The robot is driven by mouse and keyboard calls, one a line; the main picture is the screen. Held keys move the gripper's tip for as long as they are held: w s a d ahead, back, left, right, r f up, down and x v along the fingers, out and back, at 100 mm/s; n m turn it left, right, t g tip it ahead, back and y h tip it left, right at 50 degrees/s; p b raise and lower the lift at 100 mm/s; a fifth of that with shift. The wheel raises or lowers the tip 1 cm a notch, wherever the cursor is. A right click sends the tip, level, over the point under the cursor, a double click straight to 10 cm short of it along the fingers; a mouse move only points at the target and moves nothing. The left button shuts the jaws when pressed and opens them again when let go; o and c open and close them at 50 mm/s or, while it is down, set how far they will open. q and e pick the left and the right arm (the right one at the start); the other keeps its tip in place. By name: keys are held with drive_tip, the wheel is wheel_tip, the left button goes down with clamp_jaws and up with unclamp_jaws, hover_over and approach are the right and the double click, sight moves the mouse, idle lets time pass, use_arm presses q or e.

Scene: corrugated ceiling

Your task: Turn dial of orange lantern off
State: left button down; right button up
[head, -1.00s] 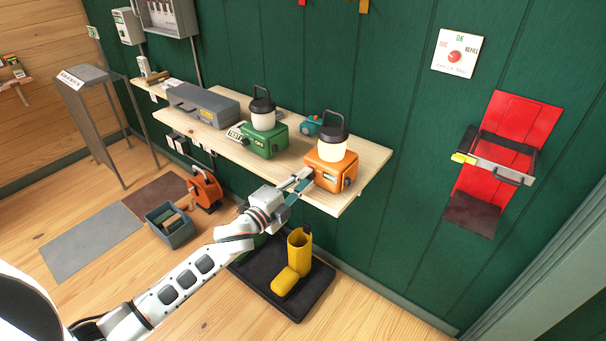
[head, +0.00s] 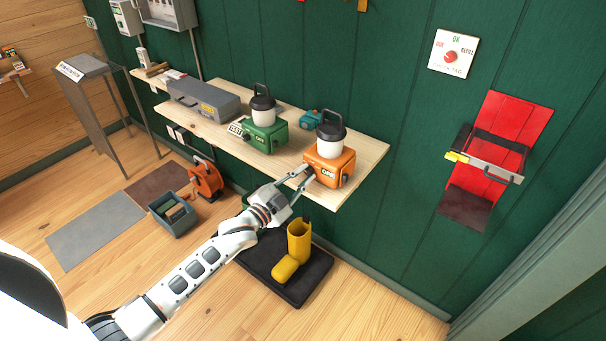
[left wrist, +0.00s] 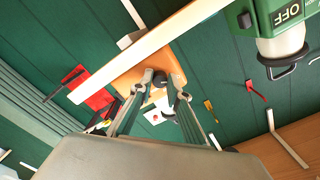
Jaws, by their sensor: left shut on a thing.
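The orange lantern (head: 338,163) stands on the front right of the wooden shelf, with a white globe and a black cap and handle. A lettered label is on its front face, too small to read surely. My left gripper (head: 308,174) reaches up from below to the lantern's front left. Its fingertips are closed around a small dark dial there, mostly hidden by the fingers. In the left wrist view the two fingertips (left wrist: 166,84) flank this dark dial against the orange body (left wrist: 132,82). My right gripper is not in view.
A grey case (head: 204,102) and a small teal object (head: 311,119) are also on the shelf.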

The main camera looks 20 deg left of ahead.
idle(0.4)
use_arm(q)
drive_tip(key=c, duration=1.9)
unclamp_jaws()
drive_tip(key=v, duration=1.2)
